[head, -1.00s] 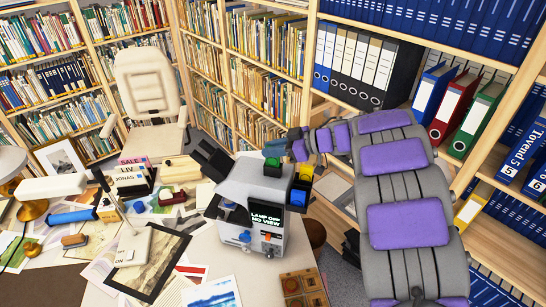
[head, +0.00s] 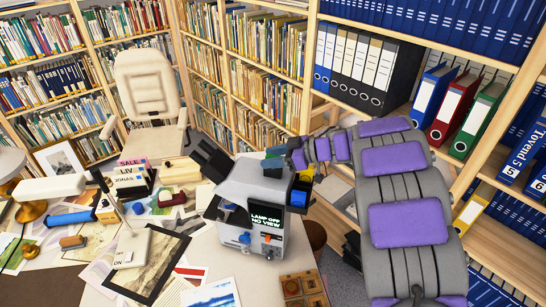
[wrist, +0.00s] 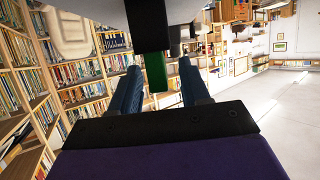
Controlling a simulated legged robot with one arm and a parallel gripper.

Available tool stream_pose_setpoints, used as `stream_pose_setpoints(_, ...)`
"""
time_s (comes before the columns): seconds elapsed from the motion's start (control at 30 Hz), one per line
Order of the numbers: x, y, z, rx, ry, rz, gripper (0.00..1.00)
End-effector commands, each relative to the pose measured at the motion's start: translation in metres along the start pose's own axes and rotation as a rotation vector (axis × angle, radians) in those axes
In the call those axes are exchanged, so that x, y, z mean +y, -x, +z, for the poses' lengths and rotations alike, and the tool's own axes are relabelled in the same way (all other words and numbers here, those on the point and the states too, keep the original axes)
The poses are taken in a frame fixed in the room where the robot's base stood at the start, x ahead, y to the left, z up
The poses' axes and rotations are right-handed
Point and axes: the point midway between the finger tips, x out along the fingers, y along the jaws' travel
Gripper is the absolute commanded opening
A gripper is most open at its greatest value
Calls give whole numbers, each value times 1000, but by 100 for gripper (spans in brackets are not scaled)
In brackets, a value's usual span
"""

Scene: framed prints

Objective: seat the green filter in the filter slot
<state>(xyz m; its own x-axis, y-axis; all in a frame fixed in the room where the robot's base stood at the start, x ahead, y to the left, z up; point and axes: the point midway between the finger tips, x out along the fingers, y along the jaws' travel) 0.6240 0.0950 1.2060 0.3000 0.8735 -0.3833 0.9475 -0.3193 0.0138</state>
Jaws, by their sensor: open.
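A grey viewer box (head: 252,205) stands on the desk, its small screen reading LAMP OFF NO VIEW. A black holder (head: 272,172) sits on its top. The green filter (wrist: 154,72) shows in the wrist view as an upright green slab against the black holder (wrist: 149,25); how deep it sits cannot be told. In the head view my gripper largely covers it. My gripper (wrist: 160,68) is open, its two blue fingers on either side of the filter with visible gaps.
A yellow block (head: 304,175) and a blue block (head: 298,197) are in a black rack on the box's right side. Papers, stamps and a lamp crowd the desk to the left. Shelves of binders (head: 365,65) stand behind my arm.

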Motion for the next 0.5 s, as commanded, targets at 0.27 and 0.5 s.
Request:
stream_pose_setpoints(0.27, 1, 26, -2, 1, -1, 3, 46)
stream_pose_setpoints(0.5, 1, 76, -2, 0, -1, 3, 46)
